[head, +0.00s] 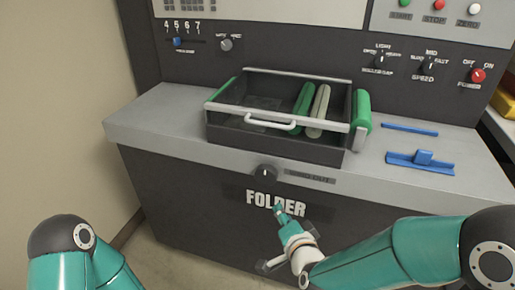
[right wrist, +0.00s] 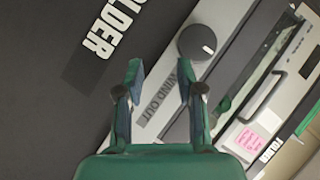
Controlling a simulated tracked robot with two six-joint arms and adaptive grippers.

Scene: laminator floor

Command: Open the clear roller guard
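The clear roller guard (head: 258,86) lies shut over the roller opening on top of the grey machine in the head view. Its pale bar handle (head: 270,124) runs along the front rail. Green and grey rollers show through it. A handle, likely the same one, also shows at the right of the right wrist view (right wrist: 262,97). My right gripper (head: 280,210) is in front of the machine, below the guard, near the FOLDER lettering. In the right wrist view its fingers (right wrist: 160,80) are apart with nothing between them. My left gripper is out of frame; only my left arm shows.
A black knob (head: 265,173) sits on the front face below the guard, and beyond my fingertips in the wrist view (right wrist: 197,42). A blue bar (head: 410,129) and a blue sliding guide (head: 420,161) lie right of the guard. The grey ledge (head: 155,120) left of it is clear.

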